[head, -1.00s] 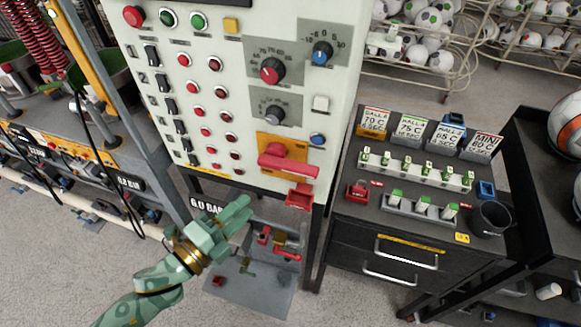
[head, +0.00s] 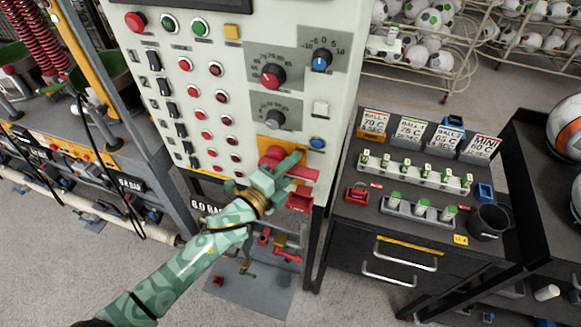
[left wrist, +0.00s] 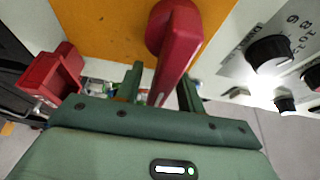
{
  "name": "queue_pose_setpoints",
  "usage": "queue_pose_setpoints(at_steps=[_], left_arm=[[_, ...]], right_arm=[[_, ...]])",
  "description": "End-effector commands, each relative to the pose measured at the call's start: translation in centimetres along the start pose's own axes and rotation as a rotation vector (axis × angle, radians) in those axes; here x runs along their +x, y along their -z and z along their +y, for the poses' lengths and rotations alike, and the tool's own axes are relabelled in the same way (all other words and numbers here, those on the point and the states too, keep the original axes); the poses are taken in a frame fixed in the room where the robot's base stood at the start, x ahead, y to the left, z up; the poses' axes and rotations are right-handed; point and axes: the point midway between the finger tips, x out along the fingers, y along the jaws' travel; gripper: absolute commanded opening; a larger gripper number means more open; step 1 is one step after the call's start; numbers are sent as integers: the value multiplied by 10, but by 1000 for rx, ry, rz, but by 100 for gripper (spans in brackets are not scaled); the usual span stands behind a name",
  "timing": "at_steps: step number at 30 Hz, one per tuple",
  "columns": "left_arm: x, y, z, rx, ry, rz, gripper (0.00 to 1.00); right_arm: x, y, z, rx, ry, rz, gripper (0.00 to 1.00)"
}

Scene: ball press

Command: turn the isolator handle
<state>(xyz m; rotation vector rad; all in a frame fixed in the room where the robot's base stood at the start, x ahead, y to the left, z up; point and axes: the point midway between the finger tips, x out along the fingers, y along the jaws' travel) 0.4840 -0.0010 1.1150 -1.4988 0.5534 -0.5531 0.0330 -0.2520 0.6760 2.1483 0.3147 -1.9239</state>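The red isolator handle (head: 302,171) sticks out of a yellow plate (head: 291,145) low on the right of the white control cabinet. In the head view my left gripper (head: 284,170) is at the handle and covers part of it. In the left wrist view the handle (left wrist: 178,48) reaches down between the two green fingers of my left gripper (left wrist: 160,90). The fingers are apart, with a gap to the handle on the left side; whether the right finger touches it I cannot tell. My right gripper is in neither view.
A red block-like part (left wrist: 52,76) sits beside the handle, below the yellow plate; it also shows in the head view (head: 300,199). Knobs (head: 275,120) and several buttons cover the panel above. A black bench (head: 370,225) with cards and fittings stands to the right.

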Motion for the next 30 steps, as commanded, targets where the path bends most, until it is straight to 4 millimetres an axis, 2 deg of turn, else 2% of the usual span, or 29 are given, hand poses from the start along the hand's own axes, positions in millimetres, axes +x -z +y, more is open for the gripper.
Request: queue_pose_setpoints(at_steps=[3,4,8,20,30], left_arm=[[0,0,0,0,0,0,38],[0,0,0,0,0,0,35],[0,0,0,0,0,0,0],[-1,0,1,40,-18,0,0],[-1,-2,9,250,-106,0,0]], right_arm=[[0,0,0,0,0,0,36],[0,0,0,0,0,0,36],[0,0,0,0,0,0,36],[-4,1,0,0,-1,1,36],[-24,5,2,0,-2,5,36]])
